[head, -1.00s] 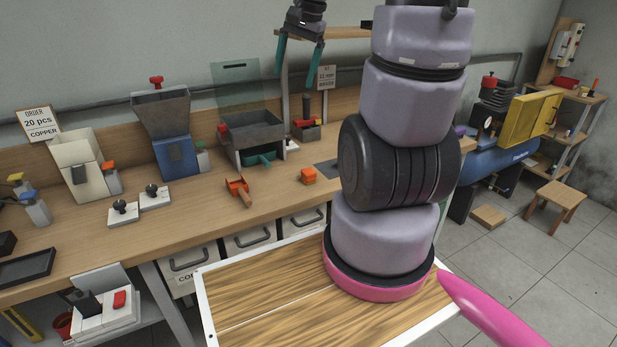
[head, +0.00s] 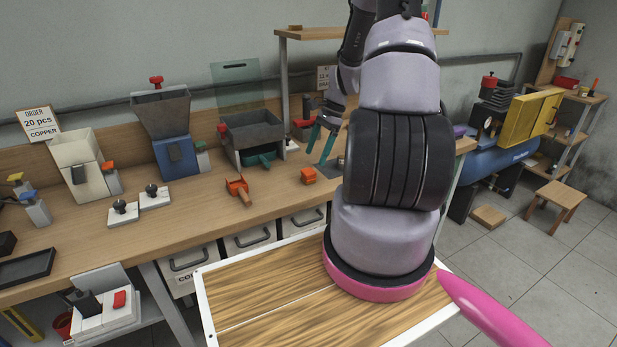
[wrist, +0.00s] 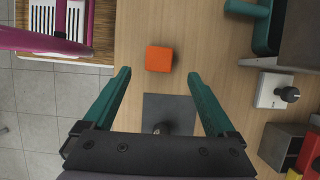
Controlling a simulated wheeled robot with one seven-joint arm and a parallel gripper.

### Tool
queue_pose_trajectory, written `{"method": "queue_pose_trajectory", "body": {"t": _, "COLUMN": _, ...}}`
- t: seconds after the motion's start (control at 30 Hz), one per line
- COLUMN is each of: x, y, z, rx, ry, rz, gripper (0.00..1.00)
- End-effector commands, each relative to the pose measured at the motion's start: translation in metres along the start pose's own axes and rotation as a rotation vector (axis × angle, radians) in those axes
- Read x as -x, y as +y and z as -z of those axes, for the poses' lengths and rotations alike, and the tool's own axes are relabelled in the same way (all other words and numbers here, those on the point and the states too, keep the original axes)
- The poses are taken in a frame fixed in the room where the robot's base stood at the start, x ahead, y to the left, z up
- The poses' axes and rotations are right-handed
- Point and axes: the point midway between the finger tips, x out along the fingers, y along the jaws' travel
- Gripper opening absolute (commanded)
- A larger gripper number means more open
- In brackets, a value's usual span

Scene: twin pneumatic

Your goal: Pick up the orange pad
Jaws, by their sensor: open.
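The orange pad (head: 308,175) is a small block lying on the wooden workbench, right of the orange-handled tool. In the wrist view the orange pad (wrist: 159,59) lies on bare wood, ahead of the fingertips and roughly centred between their lines. My gripper (head: 321,143) has teal fingers and hangs above the bench, just behind and a little right of the pad. In the wrist view my gripper (wrist: 157,74) is open with nothing between its fingers. The gripper and pad look apart.
A dark grey plate (wrist: 168,112) lies beside the pad. A white base with a black knob (wrist: 275,91) stands to the right in the wrist view. The orange-handled tool (head: 238,190) lies left of the pad. A grey hopper bin (head: 252,130) stands behind it.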

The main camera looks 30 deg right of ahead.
Motion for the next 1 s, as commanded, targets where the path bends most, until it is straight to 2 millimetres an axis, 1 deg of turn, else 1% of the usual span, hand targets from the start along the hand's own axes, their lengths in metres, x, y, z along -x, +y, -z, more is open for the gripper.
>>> {"method": "queue_pose_trajectory", "body": {"t": 0.03, "x": -0.009, "y": 0.001, "z": 0.0, "rx": -0.001, "ry": -0.003, "rz": -0.003, "gripper": 0.91}}
{"method": "queue_pose_trajectory", "body": {"t": 0.1, "x": -0.017, "y": 0.001, "z": 0.0, "rx": -0.001, "ry": -0.001, "rz": -0.002, "gripper": 0.91}}
{"method": "queue_pose_trajectory", "body": {"t": 0.27, "x": -0.027, "y": 0.001, "z": -0.001, "rx": 0.001, "ry": -0.001, "rz": -0.002, "gripper": 0.91}}
{"method": "queue_pose_trajectory", "body": {"t": 0.5, "x": -0.062, "y": 0.002, "z": -0.003, "rx": 0.0, "ry": -0.002, "rz": -0.003, "gripper": 0.91}}
{"method": "queue_pose_trajectory", "body": {"t": 0.6, "x": -0.072, "y": 0.002, "z": -0.003, "rx": 0.001, "ry": -0.001, "rz": -0.002, "gripper": 0.91}}
{"method": "queue_pose_trajectory", "body": {"t": 0.7, "x": -0.075, "y": 0.001, "z": -0.003, "rx": 0.001, "ry": 0.001, "rz": 0.0, "gripper": 0.91}}
{"method": "queue_pose_trajectory", "body": {"t": 0.87, "x": -0.075, "y": 0.001, "z": -0.003, "rx": 0.001, "ry": 0.001, "rz": 0.0, "gripper": 0.91}}
{"method": "queue_pose_trajectory", "body": {"t": 0.9, "x": -0.075, "y": 0.001, "z": -0.003, "rx": 0.001, "ry": 0.001, "rz": 0.0, "gripper": 0.84}}
{"method": "queue_pose_trajectory", "body": {"t": 0.93, "x": -0.075, "y": 0.001, "z": -0.003, "rx": 0.001, "ry": 0.001, "rz": 0.0, "gripper": 0.72}}
{"method": "queue_pose_trajectory", "body": {"t": 0.97, "x": -0.075, "y": 0.001, "z": -0.003, "rx": 0.001, "ry": 0.001, "rz": 0.0, "gripper": 0.61}}
{"method": "queue_pose_trajectory", "body": {"t": 1.0, "x": -0.075, "y": 0.001, "z": -0.003, "rx": 0.001, "ry": 0.001, "rz": 0.0, "gripper": 0.45}}
